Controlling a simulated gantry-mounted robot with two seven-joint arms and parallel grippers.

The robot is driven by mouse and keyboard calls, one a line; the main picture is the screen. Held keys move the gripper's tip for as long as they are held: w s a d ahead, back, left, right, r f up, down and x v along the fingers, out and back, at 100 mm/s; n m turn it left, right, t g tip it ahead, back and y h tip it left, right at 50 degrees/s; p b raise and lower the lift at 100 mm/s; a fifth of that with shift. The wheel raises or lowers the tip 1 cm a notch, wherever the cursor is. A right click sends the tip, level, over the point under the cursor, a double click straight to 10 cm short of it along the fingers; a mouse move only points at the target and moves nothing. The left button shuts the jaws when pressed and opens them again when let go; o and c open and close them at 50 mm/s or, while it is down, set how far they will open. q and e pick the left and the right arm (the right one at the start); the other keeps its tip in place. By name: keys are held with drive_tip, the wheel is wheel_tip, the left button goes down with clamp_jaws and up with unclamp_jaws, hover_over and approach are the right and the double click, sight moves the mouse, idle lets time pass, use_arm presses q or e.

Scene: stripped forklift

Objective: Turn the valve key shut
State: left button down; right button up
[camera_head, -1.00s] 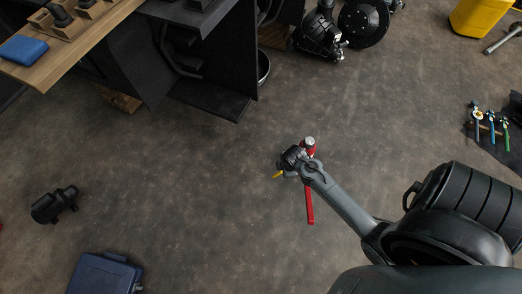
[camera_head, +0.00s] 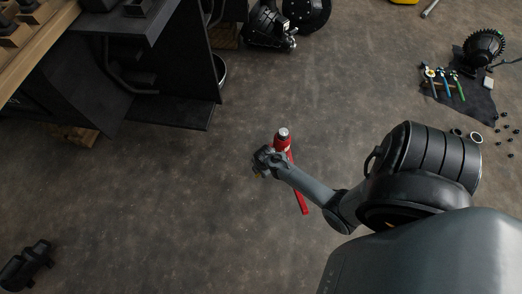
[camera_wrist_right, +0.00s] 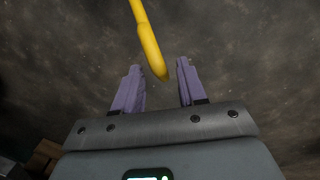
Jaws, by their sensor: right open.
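A yellow bar (camera_wrist_right: 150,40) with a rounded end comes down from the top of the right wrist view, and its lower end shows between my right fingertips. My right gripper (camera_wrist_right: 158,68) is open, with a clear gap between the bar and each finger. In the head view my right gripper (camera_head: 263,162) is small and dark, with a speck of yellow (camera_head: 256,173) beside it. A red upright body (camera_head: 282,141) with a silver top stands just behind it, and a red bar (camera_head: 301,199) shows below my forearm. My arm hides where these join.
A wooden-topped bench (camera_head: 42,48) and a dark cabinet (camera_head: 160,75) stand at upper left. A dark mat (camera_head: 478,103) with several tools lies at right, small parts scattered nearby. A black object (camera_head: 25,265) lies at lower left. The floor between is mostly clear.

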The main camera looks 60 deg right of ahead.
drive_tip(key=shift+d+f+b, duration=0.1)
drive_tip(key=shift+f+b, duration=0.45)
drive_tip(key=shift+f, duration=0.55)
